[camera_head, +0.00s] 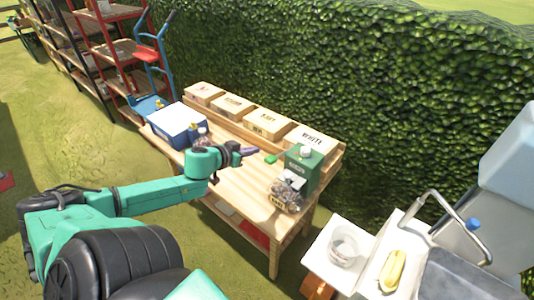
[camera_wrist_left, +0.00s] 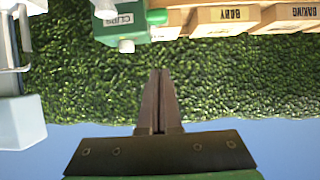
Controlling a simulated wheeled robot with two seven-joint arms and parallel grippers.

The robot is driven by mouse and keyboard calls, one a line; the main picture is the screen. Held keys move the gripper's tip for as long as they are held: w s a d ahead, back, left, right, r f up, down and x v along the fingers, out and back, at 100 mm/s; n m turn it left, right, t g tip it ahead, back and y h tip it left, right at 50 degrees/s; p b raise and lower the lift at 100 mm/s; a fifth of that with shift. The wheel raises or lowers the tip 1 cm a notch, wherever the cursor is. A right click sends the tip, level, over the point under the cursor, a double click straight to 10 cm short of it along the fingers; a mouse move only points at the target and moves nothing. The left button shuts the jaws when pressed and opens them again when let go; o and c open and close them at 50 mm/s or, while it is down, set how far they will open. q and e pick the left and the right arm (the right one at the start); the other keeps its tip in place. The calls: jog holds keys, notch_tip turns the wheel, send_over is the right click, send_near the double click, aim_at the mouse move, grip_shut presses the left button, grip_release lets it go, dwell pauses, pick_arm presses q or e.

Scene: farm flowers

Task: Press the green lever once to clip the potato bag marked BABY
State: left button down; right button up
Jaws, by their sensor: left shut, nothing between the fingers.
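A green box (camera_head: 305,168) with a white knob on top stands at the right end of the wooden table; in the left wrist view a green box (camera_wrist_left: 121,30) reads CLIPS. A small green block (camera_head: 270,158), perhaps the lever, shows left of it; a green part (camera_wrist_left: 157,17) juts from the box in the wrist view. A mesh bag of potatoes (camera_head: 286,196) sits in front of the box, its label too small to read. My left gripper (camera_head: 250,152) is shut and empty, above the table, left of the box. It also shows in the wrist view (camera_wrist_left: 160,80). My right gripper is not in view.
Several wooden crates, one the rightmost crate (camera_head: 311,138), line the table's back before a hedge (camera_head: 360,75). One reads BABY (camera_wrist_left: 229,14). A blue and white box (camera_head: 177,122) stands at the left.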

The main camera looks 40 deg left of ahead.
pick_arm(q)
jog(key=b, duration=0.6)
send_over(267, 160)
jog(key=s, duration=0.1)
notch_tip(267, 160, down, 4)
jog(key=shift+w, duration=0.95)
jog(key=f, duration=0.2)
jog(key=s+f, duration=0.1)
jog(key=f, duration=0.1)
jog(key=shift+f+p, duration=0.1)
jog(key=shift+p, duration=0.2)
